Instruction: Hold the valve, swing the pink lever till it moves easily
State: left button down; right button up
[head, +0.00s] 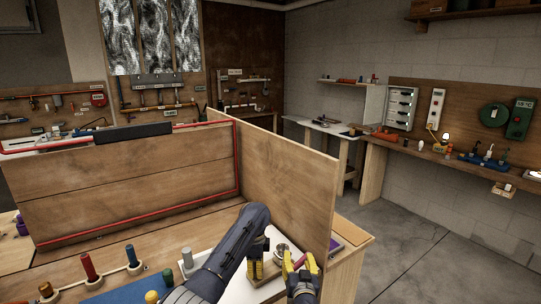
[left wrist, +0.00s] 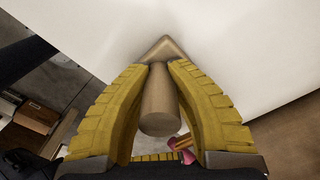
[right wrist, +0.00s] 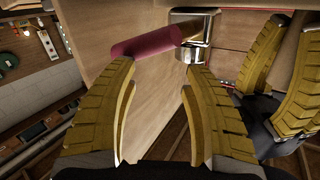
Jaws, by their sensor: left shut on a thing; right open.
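The pink lever (right wrist: 140,42) shows in the right wrist view as a dark pink cylinder on a brass-coloured bar. The bar joins the shiny metal valve top (right wrist: 190,48). In the left wrist view, my left gripper (left wrist: 160,68) is shut around a tan cylindrical part of the valve (left wrist: 160,108). A small bit of pink shows below, between the fingers. My right gripper (right wrist: 157,80) is open and empty, its fingertips just short of the lever and not around it. In the head view, my left gripper (head: 258,250) and right gripper (head: 300,268) are close together beside the shiny valve top (head: 281,251).
A tall wooden panel (head: 275,180) stands just behind the grippers. Several coloured pegs, such as a red one (head: 88,266), stand on the bench to the left. A white board (head: 205,250) lies under the left arm. Open floor (head: 430,240) lies to the right.

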aim_at(305, 259)
jog(key=shift+s+a+n, duration=0.1)
jog(key=shift+a+n, duration=0.1)
jog(key=shift+n, duration=0.2)
